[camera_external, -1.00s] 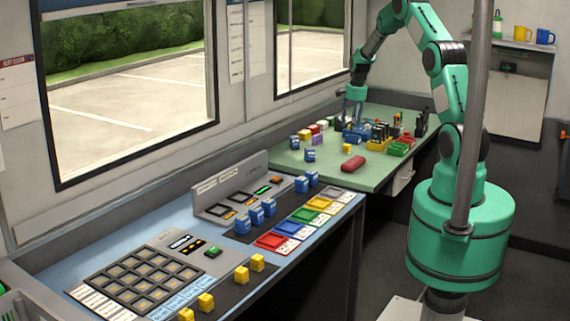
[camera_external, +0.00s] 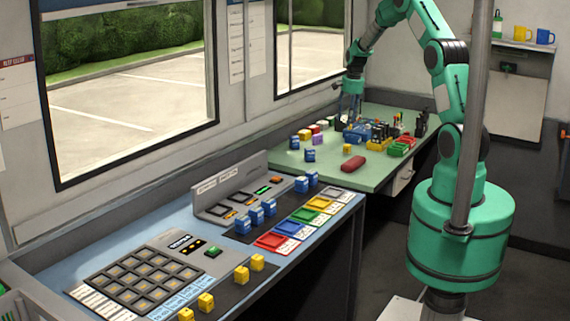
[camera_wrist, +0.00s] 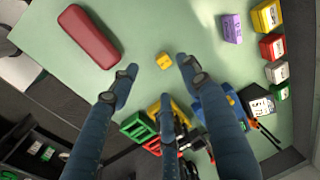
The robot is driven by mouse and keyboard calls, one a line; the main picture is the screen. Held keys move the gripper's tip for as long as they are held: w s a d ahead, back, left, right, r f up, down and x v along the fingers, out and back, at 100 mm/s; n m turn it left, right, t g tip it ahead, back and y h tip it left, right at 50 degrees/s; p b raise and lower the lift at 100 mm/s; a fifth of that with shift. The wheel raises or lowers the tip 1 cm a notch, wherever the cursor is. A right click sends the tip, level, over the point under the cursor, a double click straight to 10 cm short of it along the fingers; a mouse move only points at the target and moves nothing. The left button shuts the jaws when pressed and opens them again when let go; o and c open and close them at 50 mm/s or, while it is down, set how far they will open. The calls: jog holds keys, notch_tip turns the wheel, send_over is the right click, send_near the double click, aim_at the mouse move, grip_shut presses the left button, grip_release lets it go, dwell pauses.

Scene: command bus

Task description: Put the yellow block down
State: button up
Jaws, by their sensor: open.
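My gripper (camera_external: 350,108) is open and empty above the back of the green table. In the wrist view my gripper (camera_wrist: 160,78) has its three blue fingers spread, with the block just beyond the gap between the upper two. Another yellow block (camera_external: 304,134) stands among coloured blocks at the table's left, and several stand on the console, such as one yellow block (camera_external: 257,262).
A red case (camera_external: 353,164) lies near the table's front edge. Green and red crates (camera_external: 401,147) and blue and yellow items stand close to my gripper at the right. A purple block (camera_wrist: 232,28) and several others line the table's left side. Green surface around the yellow block is clear.

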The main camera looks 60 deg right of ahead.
jog(key=s+a+r+n+t, duration=0.1)
jog(key=s+a+r+n, duration=0.3)
jog(key=a+r, duration=0.9)
jog(key=s+a+r+n+t, duration=0.1)
jog(key=s+a+r+n, duration=0.25)
jog(key=a+r, duration=1.05)
jog(key=s+a+r+n, duration=0.3)
jog(key=s+a+n, duration=0.1)
jog(key=s+a, duration=0.85)
jog(key=s+a+f+n+t, duration=0.1)
jog(key=s+a+n, duration=0.4)
jog(key=s+a, duration=0.5)
jog(key=s+t, duration=0.1)
jog(key=s, duration=0.3)
jog(key=shift+a, duration=0.1)
